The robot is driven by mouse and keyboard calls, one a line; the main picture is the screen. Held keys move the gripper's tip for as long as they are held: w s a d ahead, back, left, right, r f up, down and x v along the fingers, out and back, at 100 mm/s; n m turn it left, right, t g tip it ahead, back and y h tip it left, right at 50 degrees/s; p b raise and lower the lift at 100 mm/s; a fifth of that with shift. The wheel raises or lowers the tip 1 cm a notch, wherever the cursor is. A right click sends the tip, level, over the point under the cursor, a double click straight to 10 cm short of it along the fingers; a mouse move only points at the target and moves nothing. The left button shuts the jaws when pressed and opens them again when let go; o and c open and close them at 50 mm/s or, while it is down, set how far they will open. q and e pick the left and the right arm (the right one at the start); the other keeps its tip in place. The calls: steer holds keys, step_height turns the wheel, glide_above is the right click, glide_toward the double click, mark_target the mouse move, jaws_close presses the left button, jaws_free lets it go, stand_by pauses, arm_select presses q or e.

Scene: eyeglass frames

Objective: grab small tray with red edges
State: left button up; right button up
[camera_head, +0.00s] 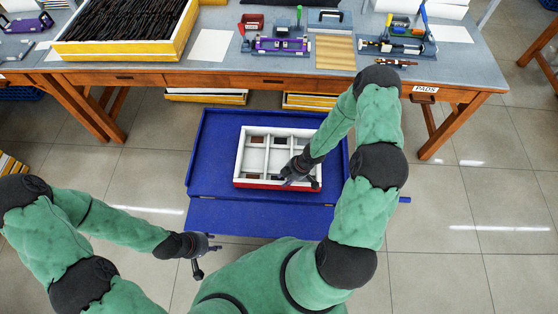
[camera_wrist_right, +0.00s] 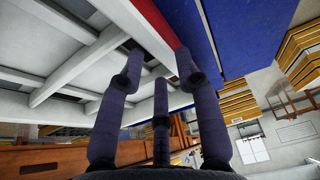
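The small tray (camera_head: 240,160) is white and divided into compartments, with a red outer edge along its front. It lies on a blue cart (camera_head: 205,175). Some compartments hold small dark or brown pieces. My right gripper (camera_head: 300,172) is over the tray's front right part. In the right wrist view its fingers (camera_wrist_right: 158,65) are spread, with the tray's white wall and red edge (camera_wrist_right: 150,25) close beyond and between the tips. Contact cannot be told. My left gripper (camera_head: 206,260) is open and empty, left of the cart's front and apart from the tray.
A wooden workbench (camera_head: 220,79) stands behind the cart. It carries a large yellow-edged tray (camera_head: 120,48) of dark pieces, a purple tool fixture (camera_head: 280,45) and other tools. Tiled floor (camera_head: 460,220) is free on the right.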

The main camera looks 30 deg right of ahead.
mark_target(282, 182)
steer(key=shift+b+x, duration=1.35)
steer(key=shift+x, duration=0.85)
steer(key=shift+a+r, duration=0.1)
steer(key=shift+a, duration=0.05)
jaws_close()
